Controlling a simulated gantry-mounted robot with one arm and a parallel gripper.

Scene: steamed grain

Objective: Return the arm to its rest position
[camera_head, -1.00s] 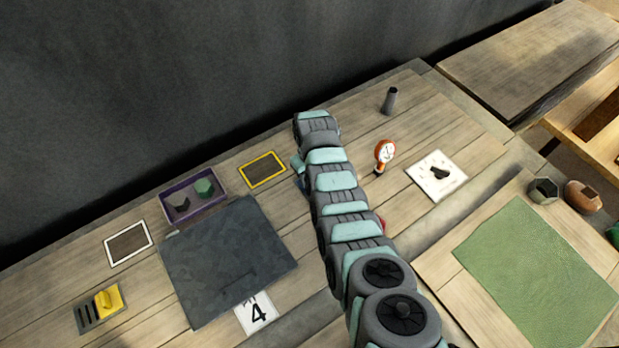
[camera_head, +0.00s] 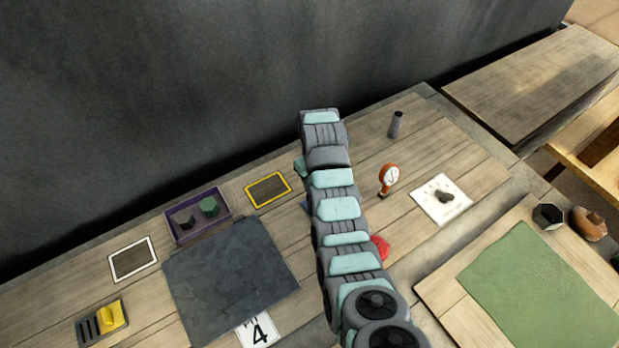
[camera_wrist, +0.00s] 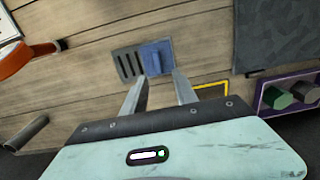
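My arm (camera_head: 338,210) reaches over the wooden table in the head view and hides my gripper there. In the wrist view my gripper (camera_wrist: 160,85) shows two straight fingers apart, with nothing held between them. Beyond the fingertips is a blue block on a slotted grey-blue plate (camera_wrist: 128,64) on the table. The fingers appear above the table, not touching the block, though the exact gap is hard to tell. Only a sliver of blue shows beside the arm in the head view.
Left are a yellow-framed panel (camera_head: 284,177), purple tray (camera_head: 170,232), slate mat (camera_head: 230,275) and yellow-lever plate (camera_head: 90,328).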

